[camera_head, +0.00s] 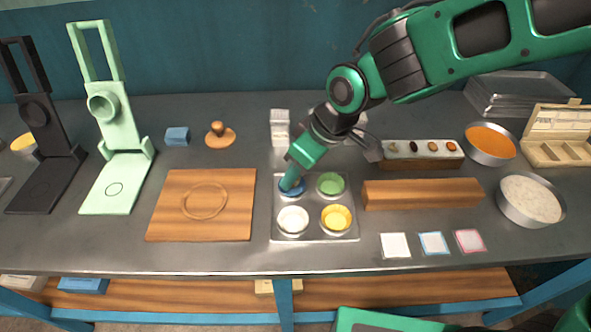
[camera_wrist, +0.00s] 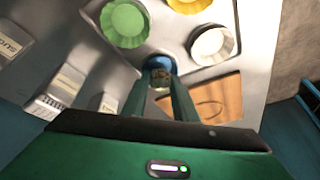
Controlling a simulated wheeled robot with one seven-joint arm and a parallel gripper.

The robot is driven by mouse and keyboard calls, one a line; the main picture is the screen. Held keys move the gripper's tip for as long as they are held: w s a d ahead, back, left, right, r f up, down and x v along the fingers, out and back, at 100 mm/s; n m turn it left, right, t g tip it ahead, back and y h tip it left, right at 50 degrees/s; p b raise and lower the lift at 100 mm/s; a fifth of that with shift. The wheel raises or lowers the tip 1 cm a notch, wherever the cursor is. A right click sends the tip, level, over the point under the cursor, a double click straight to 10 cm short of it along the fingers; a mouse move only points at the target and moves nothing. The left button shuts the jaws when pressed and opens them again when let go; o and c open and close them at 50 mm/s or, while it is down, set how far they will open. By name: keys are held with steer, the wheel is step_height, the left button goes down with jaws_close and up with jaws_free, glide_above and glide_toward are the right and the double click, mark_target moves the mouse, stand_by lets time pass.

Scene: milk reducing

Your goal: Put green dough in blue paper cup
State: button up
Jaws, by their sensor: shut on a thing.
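The blue paper cup (camera_head: 291,189) stands in the back left spot of a metal tray. It also shows in the wrist view (camera_wrist: 159,63), partly covered by my fingers. My gripper (camera_head: 292,182) points down into the blue cup, with its fingertips at or inside the rim. In the wrist view my fingers (camera_wrist: 160,88) are close together around a small thing, mostly hidden, at the cup. Its colour and kind are not clear. I cannot make out the green dough for certain in either view.
The metal tray (camera_head: 315,236) also holds green (camera_head: 330,184), yellow (camera_head: 337,218) and white (camera_head: 293,220) cups close by. A wooden block (camera_head: 423,194) and a wooden stand (camera_head: 423,162) with small pieces lie right. A wooden board (camera_head: 203,227) lies left. The front table edge is mostly clear.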

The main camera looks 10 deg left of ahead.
steer(key=o, duration=1.2)
steer(key=w+v, duration=0.1)
steer(key=v, duration=1)
steer(key=w+d+f+m+h, duration=0.15)
steer(key=d+m, duration=0.35)
steer(key=d, duration=1)
steer(key=w+d+f+m+h, duration=0.15)
steer(key=d+m, duration=0.35)
steer(key=d, duration=1)
steer(key=s+d+m, duration=0.3)
steer(key=s+d, duration=0.2)
steer(key=s+d+f+m+g, duration=0.1)
steer(key=s+d+m, duration=0.2)
steer(key=s+d, duration=0.3)
steer(key=s+d+f+m+h, duration=0.1)
steer(key=s+d+m, duration=0.2)
steer(key=s+d, duration=0.2)
steer(key=shift+s+d+m, duration=0.2)
steer(key=shift+m, duration=0.1)
